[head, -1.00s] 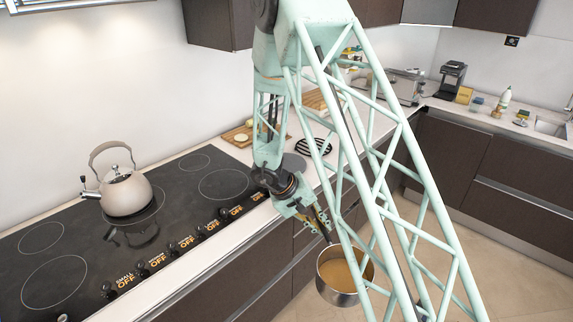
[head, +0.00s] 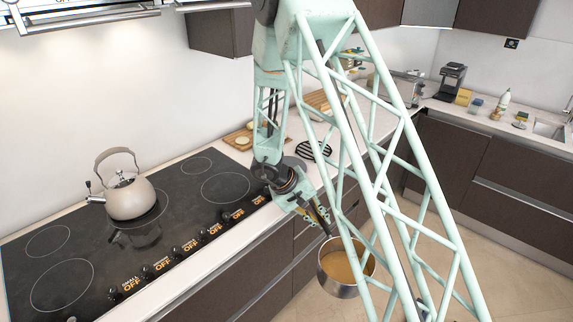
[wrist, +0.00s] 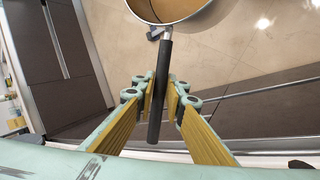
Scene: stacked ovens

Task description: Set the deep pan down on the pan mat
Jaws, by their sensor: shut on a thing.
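The deep pan (head: 331,285) is a steel pot with brown contents or a brown inside. It hangs in front of the counter, over the floor, partly hidden by my arm's lattice. My gripper (head: 322,222) is shut on its dark handle. In the wrist view the handle (wrist: 160,95) lies between the fingers (wrist: 161,84), and the pan's rim (wrist: 133,12) shows at the top edge. A black slatted round mat (head: 313,151), which looks like the pan mat, lies on the counter beyond the hob. It is apart from the pan.
A kettle (head: 130,197) stands on the black hob (head: 85,245). A cutting board (head: 238,139) with food lies behind my wrist. A coffee maker (head: 451,80) and small items stand at the back right. Open floor (head: 410,225) lies around the pan.

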